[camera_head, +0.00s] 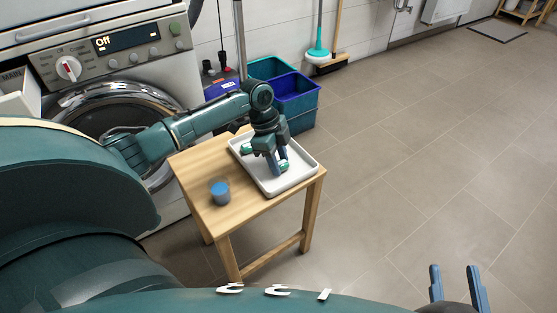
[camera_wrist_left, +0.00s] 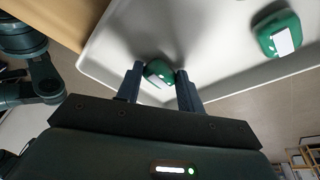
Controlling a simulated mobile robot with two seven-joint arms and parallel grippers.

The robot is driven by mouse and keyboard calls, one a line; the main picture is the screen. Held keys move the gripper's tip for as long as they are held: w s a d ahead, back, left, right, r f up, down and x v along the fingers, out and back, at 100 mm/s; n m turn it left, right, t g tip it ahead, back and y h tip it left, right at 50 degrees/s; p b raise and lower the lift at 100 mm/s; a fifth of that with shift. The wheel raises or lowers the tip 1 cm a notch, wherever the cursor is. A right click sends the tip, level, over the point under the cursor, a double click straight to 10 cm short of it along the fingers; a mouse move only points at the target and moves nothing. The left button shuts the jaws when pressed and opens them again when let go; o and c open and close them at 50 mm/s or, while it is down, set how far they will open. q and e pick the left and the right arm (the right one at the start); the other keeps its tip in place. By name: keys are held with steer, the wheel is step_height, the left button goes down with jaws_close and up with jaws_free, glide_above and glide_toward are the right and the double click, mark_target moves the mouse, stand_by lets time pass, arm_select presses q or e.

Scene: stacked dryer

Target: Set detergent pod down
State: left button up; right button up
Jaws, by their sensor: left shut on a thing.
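My left gripper (camera_head: 277,168) points down over the white tray (camera_head: 297,185) on the small wooden table. In the left wrist view, its fingers (camera_wrist_left: 158,85) are shut on a green detergent pod (camera_wrist_left: 158,72) with a white label. The held pod is over the tray's inner floor, near a rim; whether it touches the tray I cannot tell. A second green pod (camera_wrist_left: 278,35) with a white label lies in the tray, apart to the right. In the head view the gripper partly hides the pods. My right gripper (camera_head: 457,288) is open and empty at the bottom right, away from the table.
The wooden table (camera_head: 240,207) also holds a small blue-topped cup (camera_head: 220,193) left of the tray. A washer or dryer (camera_head: 130,100) stands behind it at left. Teal and blue bins (camera_head: 300,100) stand behind the table. The tiled floor to the right is clear.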

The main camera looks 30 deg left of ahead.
mark_target(280, 162)
arm_select(q)
steer(key=shift+f, duration=0.1)
steer(key=o, duration=0.9)
steer(key=shift+o, duration=0.2)
steer(key=shift+a+r, duration=0.1)
steer(key=shift+r, duration=0.3)
steer(key=p+v, duration=0.1)
steer(key=v, duration=0.2)
steer(key=shift+r+p, duration=0.15)
steer(key=shift+p, duration=0.15)
steer(key=p+v, duration=0.2)
steer(key=v, duration=0.6)
arm_select(e)
steer(key=shift+w+d+f+m+g+h, duration=0.15)
steer(key=shift+d+m+g+h, duration=0.55)
steer(key=shift+h, duration=0.4)
arm_select(q)
steer(key=shift+a, duration=0.1)
